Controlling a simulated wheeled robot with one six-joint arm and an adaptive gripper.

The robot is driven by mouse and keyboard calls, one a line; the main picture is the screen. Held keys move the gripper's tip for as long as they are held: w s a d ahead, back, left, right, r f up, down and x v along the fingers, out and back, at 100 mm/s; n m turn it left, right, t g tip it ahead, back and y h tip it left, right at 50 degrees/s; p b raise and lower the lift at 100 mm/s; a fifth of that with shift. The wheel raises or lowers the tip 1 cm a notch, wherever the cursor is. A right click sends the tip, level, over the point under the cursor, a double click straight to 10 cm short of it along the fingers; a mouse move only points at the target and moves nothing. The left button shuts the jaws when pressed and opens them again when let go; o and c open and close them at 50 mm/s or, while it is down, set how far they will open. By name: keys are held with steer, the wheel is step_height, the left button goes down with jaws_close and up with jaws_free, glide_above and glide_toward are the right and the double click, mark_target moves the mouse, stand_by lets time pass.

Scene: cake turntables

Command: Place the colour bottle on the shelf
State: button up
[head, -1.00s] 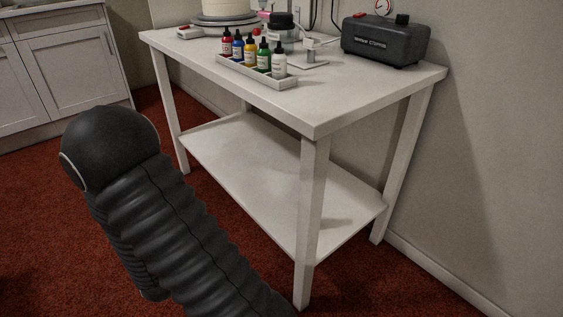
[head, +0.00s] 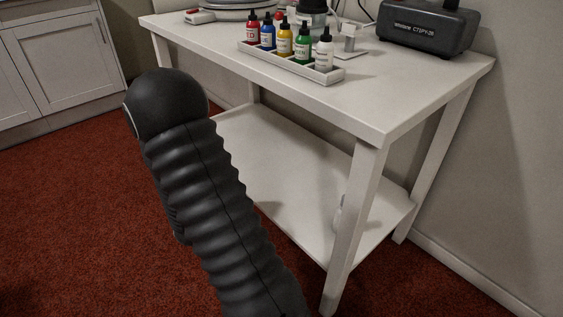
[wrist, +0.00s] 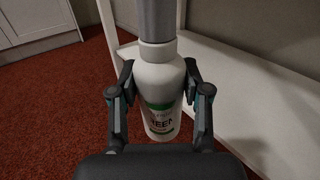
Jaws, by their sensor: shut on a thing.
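In the wrist view, my gripper (wrist: 160,97) is shut on the colour bottle (wrist: 160,82), with one finger on each side. The bottle is white with a grey cap or neck and a green-banded label on which "EEN" can be read. Its lower end appears near the edge of the white lower shelf (wrist: 245,95), with red carpet to its left; I cannot tell whether it touches the shelf. The lower shelf (head: 300,180) of the white table also shows in the head view. There my arm hides the gripper and its bottle.
On the tabletop (head: 370,108), a white tray (head: 327,80) holds several small colour bottles, with a dark compressor (head: 430,27) behind at right. A table leg (head: 355,205) partly hides a small whitish object (head: 338,215) on the lower shelf. Most of the shelf is clear.

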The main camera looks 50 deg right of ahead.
steer(key=s+d+f+m+g+h+b, duration=0.1)
steer(key=s+d+m+g+h, duration=0.2)
steer(key=s+d, duration=0.45)
steer(key=s+d+f+m+g+h+b, duration=0.1)
steer(key=s+d+m+g, duration=0.3)
steer(key=d, duration=0.6)
steer(key=s+d+f+m+g+h+b, duration=0.1)
steer(key=s+d+g, duration=0.4)
steer(key=d, duration=0.4)
steer(key=shift+t, duration=0.3)
steer(key=shift+w+a+f+b, duration=0.35)
steer(key=shift+w+a+f, duration=0.15)
steer(key=shift+w+f, duration=1.2)
steer(key=shift+w+a+f+b, duration=0.3)
steer(key=shift+w+a+f, duration=0.2)
steer(key=shift+w+f, duration=1.15)
steer(key=shift+w+a+f+b, duration=0.35)
steer(key=shift+w+a+f, duration=0.15)
steer(key=shift+w+f, duration=1.2)
steer(key=shift+s+f, duration=0.15)
steer(key=shift+s, duration=0.1)
steer(key=o, duration=1.2)
steer(key=shift+f, duration=0.15)
